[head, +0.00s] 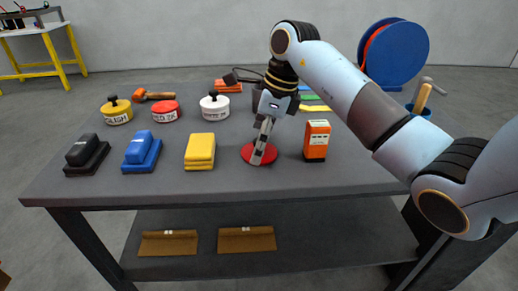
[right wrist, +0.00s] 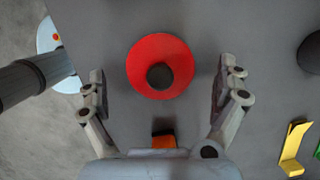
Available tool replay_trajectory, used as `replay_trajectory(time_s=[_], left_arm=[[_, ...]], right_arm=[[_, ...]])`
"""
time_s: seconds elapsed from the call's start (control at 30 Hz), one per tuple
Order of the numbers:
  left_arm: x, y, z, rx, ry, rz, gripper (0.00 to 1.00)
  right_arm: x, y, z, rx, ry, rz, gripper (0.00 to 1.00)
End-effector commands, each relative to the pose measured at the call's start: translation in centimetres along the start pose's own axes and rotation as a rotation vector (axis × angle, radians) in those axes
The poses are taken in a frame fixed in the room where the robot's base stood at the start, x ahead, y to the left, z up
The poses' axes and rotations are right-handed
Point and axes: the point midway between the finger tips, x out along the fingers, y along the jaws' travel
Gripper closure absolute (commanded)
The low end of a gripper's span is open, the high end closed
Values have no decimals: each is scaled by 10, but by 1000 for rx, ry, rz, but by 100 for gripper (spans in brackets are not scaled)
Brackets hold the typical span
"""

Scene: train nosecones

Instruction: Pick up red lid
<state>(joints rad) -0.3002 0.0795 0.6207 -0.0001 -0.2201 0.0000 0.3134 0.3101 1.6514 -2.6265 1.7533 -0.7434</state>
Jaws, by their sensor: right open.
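The red lid (head: 273,154) lies flat on the grey table, partly hidden by my right gripper in the head view. In the right wrist view the red lid (right wrist: 141,57) is a round disc with a dark round knob (right wrist: 160,76) at its centre. My right gripper (head: 259,158) is above the lid, pointing down. In the right wrist view my right gripper (right wrist: 160,72) is open, with one finger on each side of the lid and a gap to both. My left gripper is not in view.
An orange box-shaped device (head: 316,140) stands close to the right of the lid. Yellow blocks (head: 200,150) lie to the left. A white tin (head: 214,106), a yellow tin (head: 116,111) and a hammer (head: 153,95) are farther back. Bare tabletop lies in front of the lid.

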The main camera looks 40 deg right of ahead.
Motion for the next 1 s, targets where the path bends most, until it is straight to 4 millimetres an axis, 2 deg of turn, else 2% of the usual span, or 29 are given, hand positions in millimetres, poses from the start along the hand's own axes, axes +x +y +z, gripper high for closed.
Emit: replay_trajectory(time_s=[0.1, 0.33, 0.8, 1.0], left_arm=[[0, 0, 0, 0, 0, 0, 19], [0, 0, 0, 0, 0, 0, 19], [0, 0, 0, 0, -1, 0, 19], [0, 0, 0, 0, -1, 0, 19]], right_arm=[[11, 0, 0, 0, 1, 1, 0], [13, 0, 0, -1, 0, -1, 0], [13, 0, 0, 0, 0, -1, 59], [12, 0, 0, 0, 0, -1, 60]])
